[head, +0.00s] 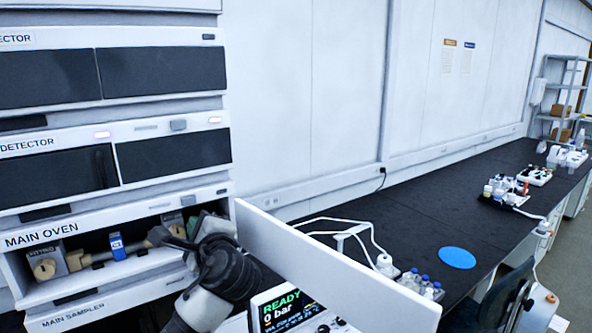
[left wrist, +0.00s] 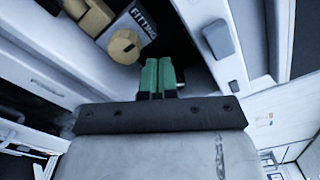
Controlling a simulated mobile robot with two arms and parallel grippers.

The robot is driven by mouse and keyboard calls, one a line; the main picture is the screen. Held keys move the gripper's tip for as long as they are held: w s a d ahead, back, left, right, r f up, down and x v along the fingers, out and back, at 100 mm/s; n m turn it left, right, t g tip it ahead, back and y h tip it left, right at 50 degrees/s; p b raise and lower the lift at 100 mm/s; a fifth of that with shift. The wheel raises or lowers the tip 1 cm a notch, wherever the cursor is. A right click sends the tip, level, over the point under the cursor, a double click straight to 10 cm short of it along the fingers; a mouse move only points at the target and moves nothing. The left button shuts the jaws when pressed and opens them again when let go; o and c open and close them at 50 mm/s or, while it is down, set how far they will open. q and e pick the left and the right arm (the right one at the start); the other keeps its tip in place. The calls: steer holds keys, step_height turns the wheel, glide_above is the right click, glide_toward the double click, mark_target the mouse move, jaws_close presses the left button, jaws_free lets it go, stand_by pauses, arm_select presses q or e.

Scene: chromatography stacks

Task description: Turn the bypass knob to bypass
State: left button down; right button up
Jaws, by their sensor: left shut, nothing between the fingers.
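I cannot make out a knob marked bypass in either view. The main oven (head: 42,238) is open at the left of the head view. Inside, a tan round fitting (head: 45,268) sits at its left end, with a tan column and a blue tag (head: 117,246) beside it. Another fitting at the right end is partly hidden by my arm. In the left wrist view, a tan round fitting (left wrist: 124,46) lies just left of my fingertips. My left gripper (left wrist: 160,64) has its green fingers shut together with nothing between them, at the oven opening. My right gripper is not in view.
An open white door panel (head: 340,270) stands right of my left arm. A display reading READY, 0 bar (head: 282,309) is below it. Detector modules (head: 60,150) are stacked above the oven. The dark bench (head: 400,215) holds vials and a blue disc (head: 457,258).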

arm_select(q)
steer(key=shift+w+a+r, duration=0.1)
steer(key=shift+a+r, duration=0.05)
steer(key=shift+r, duration=0.1)
stand_by(0.3)
steer(key=shift+r+p, duration=0.1)
steer(key=shift+p, duration=0.2)
stand_by(0.4)
steer(key=shift+r, duration=0.1)
steer(key=p, duration=0.2)
steer(key=d+r+p, duration=0.1)
steer(key=p, duration=0.1)
steer(key=shift+w+r, duration=0.25)
steer(key=shift+r, duration=0.05)
stand_by(0.6)
steer(key=shift+r, duration=0.1)
